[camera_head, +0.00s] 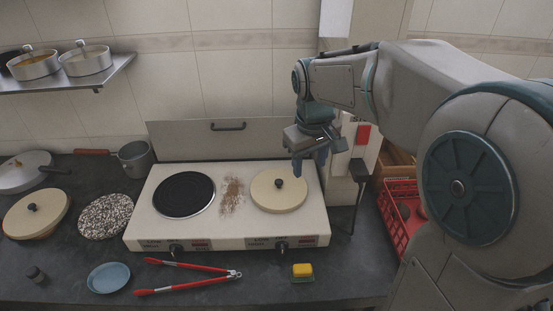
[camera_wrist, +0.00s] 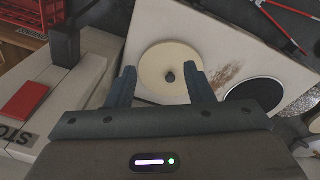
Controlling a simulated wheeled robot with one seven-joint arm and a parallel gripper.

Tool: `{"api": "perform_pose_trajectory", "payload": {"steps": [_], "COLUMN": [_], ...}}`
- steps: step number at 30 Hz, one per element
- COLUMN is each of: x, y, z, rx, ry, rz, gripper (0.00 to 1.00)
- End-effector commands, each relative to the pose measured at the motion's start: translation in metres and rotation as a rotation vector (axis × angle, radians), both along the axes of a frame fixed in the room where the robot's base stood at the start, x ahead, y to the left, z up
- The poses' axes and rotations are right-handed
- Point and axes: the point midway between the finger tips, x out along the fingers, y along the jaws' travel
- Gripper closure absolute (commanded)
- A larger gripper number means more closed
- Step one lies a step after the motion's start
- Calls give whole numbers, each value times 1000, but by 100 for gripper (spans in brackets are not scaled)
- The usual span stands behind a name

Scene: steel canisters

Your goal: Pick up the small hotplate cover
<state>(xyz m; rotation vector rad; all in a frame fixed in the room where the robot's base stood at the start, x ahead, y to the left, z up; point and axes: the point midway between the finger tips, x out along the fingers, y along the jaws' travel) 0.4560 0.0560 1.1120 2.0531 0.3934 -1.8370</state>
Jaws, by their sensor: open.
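The small hotplate cover (camera_head: 279,192) is a round cream disc with a dark knob. It lies on the right burner of the white two-burner hotplate (camera_head: 150,226). My gripper (camera_head: 309,163) is above the back right edge of the cover, pointing down. In the wrist view the cover (camera_wrist: 160,66) shows beyond and between the two fingers of my gripper (camera_wrist: 159,74), which are spread apart with nothing held between them. The knob is in clear view. I cannot tell the exact height of the fingers over the cover.
The left burner (camera_head: 184,194) is bare, with brown crumbs (camera_head: 232,193) beside it. Red tongs (camera_head: 190,278), a blue dish (camera_head: 108,278) and a yellow sponge (camera_head: 302,271) lie in front. A larger cream lid (camera_head: 36,212) lies far left. A red crate (camera_head: 397,225) stands right.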

Motion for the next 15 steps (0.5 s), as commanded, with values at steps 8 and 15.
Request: {"api": "perform_pose_trajectory", "payload": {"steps": [8,15], "x": [86,119], "y": [43,61], "z": [-15,-29], "rx": [-2,8], "ry": [84,119], "rz": [226,323], "gripper": [53,53]}}
